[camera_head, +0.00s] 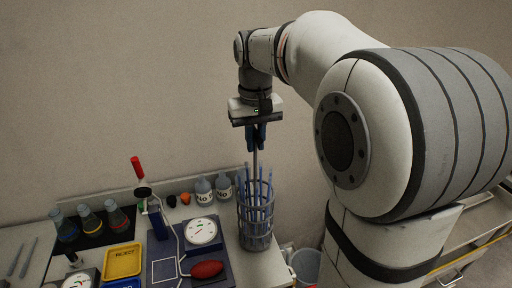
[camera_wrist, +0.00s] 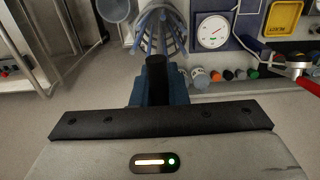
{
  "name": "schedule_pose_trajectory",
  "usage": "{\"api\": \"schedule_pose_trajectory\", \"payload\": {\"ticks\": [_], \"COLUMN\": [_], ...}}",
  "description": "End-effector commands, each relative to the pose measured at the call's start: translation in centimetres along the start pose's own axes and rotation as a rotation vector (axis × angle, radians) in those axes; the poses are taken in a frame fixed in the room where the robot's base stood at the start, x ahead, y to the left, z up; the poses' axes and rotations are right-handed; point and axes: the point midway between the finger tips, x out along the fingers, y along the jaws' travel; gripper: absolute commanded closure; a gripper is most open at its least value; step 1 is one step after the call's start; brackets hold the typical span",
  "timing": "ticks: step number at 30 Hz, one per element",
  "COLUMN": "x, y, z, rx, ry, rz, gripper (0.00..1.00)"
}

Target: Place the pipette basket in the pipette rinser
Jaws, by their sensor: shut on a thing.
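The pipette basket (camera_head: 256,228) is a grey wire-like cylinder with several blue pipettes upright in it and a tall central handle rod. My gripper (camera_head: 257,140) points down above it, its blue fingers shut on the top of the rod. The basket hangs or stands upright at the bench's right end; I cannot tell whether its base touches the bench. In the wrist view the basket (camera_wrist: 160,30) lies beyond the fingers (camera_wrist: 158,85), which partly hide it. A grey round open vessel, seemingly the pipette rinser (camera_head: 307,266), sits lower, right of the bench; it also shows in the wrist view (camera_wrist: 115,10).
Left of the basket are a dial gauge (camera_head: 201,232) on a dark panel, a red bulb (camera_head: 207,269) and two labelled bottles (camera_head: 203,190). Further left are flasks (camera_head: 90,220) and a yellow tray (camera_head: 122,262). A shelved cart (camera_head: 470,250) stands right of my arm.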

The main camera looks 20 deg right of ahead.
Motion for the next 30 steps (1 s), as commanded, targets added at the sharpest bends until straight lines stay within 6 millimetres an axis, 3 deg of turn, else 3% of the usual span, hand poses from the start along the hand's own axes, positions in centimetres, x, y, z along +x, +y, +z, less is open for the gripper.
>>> {"api": "schedule_pose_trajectory", "payload": {"ticks": [6,17,18,24,30], "x": [2.3,2.8,2.7,2.7,2.7], "y": [0.0,0.1,0.1,0.1,0.1], "z": [0.0,0.0,0.0,0.0,0.0], "rx": [0.001,0.001,0.001,0.002,0.002], "ry": [0.001,0.001,0.0,0.0,0.0], "rz": [0.0,0.0,0.0,0.0,0.0], "gripper": [1.0,1.0,0.84,0.68,0.65]}}
